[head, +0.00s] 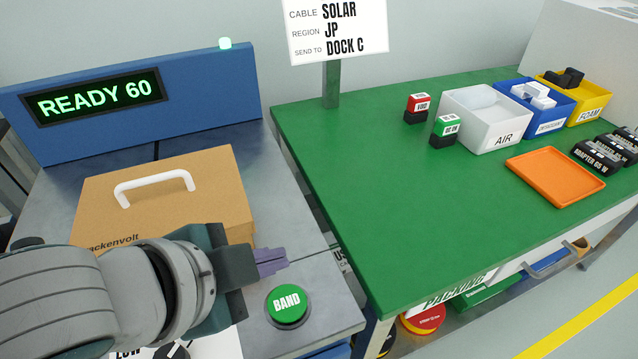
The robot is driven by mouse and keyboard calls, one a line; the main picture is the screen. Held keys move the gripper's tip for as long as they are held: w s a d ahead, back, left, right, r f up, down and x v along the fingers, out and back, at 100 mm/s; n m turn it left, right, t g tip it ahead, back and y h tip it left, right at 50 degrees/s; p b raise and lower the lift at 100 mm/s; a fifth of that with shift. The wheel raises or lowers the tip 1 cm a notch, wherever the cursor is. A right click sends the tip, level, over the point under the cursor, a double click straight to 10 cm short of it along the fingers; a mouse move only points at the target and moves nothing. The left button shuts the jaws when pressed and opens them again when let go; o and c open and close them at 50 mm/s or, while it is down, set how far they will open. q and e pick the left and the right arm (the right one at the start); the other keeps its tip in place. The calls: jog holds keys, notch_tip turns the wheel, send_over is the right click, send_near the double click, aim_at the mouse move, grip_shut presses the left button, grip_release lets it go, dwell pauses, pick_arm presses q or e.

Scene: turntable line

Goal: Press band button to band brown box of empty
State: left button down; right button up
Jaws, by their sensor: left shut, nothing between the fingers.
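The brown box (215,185) with a white handle (155,187) lies closed on the grey metal bench at the left. No band shows on the part of it that I see; its front is partly hidden by my left arm. The green BAND button (287,305) sits on a dark round base at the bench's front right corner. My left gripper (286,260) is shut and empty, its fingertips just behind and above the button, apart from it in the picture. My right gripper is not in view.
A blue machine panel (205,95) reads READY 60, with a lit lamp (225,43) on top. A green packing table (340,190) at right holds bins, two stamps, an orange tray (555,176) and black adapters. A sign (335,30) reads SOLAR, JP, DOCK C.

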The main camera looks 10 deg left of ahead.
pick_arm(q)
jog(key=b, duration=0.6)
send_over(280, 308)
notch_tip(280, 308, down, 7)
jog(key=shift+r, duration=0.1)
jog(key=shift+f+b, duration=0.3)
jog(key=shift+f, duration=0.15)
jog(key=shift+f, duration=0.15)
dwell(1.1)
jog(key=shift+f, duration=0.25)
jog(key=shift+f+b, duration=0.4)
jog(key=shift+f, duration=0.15)
dwell(0.6)
jog(key=shift+r, duration=0.15)
jog(key=shift+r+p, duration=0.85)
jog(key=shift+p, duration=0.35)
